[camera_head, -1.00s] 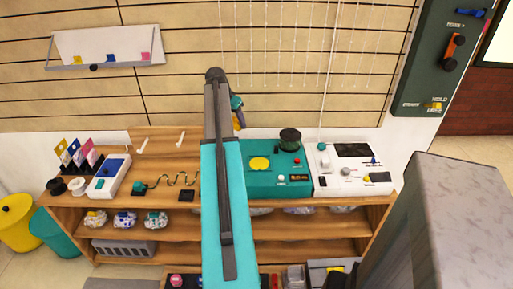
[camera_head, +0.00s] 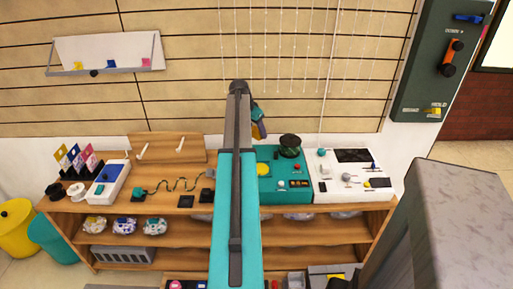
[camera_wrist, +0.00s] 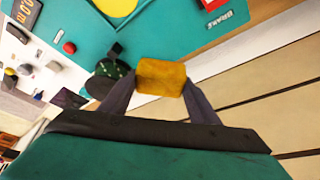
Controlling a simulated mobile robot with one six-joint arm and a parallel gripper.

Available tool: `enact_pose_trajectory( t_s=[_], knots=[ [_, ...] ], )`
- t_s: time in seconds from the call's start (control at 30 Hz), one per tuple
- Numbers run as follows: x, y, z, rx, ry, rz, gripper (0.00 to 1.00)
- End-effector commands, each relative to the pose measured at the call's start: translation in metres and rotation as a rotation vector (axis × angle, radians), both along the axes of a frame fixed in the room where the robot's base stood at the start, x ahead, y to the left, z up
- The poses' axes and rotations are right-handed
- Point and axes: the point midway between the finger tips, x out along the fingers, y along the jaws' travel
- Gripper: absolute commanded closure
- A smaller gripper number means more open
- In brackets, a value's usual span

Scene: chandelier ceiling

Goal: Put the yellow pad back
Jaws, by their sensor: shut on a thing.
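My gripper (camera_wrist: 158,88) is shut on the yellow pad (camera_wrist: 161,76), a small yellow block between its two fingers in the wrist view. In the head view my gripper (camera_head: 257,117) hangs in front of the wall, above the teal machine (camera_head: 280,192), with a bit of the yellow pad (camera_head: 260,130) at its lower end. The teal machine's yellow round plate (camera_head: 264,168) is partly hidden by my arm. It also shows at the top of the wrist view (camera_wrist: 116,5).
A dark green cylinder (camera_head: 290,143) stands at the teal machine's back, close to my gripper in the wrist view (camera_wrist: 109,80). A white console (camera_head: 350,174) is on the right. A wall tray (camera_head: 106,54) holds small yellow, blue and pink pieces. Wooden shelves (camera_head: 180,229) lie below.

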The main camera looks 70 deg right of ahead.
Motion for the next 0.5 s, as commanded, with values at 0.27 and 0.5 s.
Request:
enact_pose_trajectory(
  t_s=[0.27,0.5],
  knots=[
    [0.0,0.001,-0.038,0.002,0.001,0.001,0.63],
    [0.0,0.0,-0.044,0.0,0.0,0.001,0.63]
  ],
)
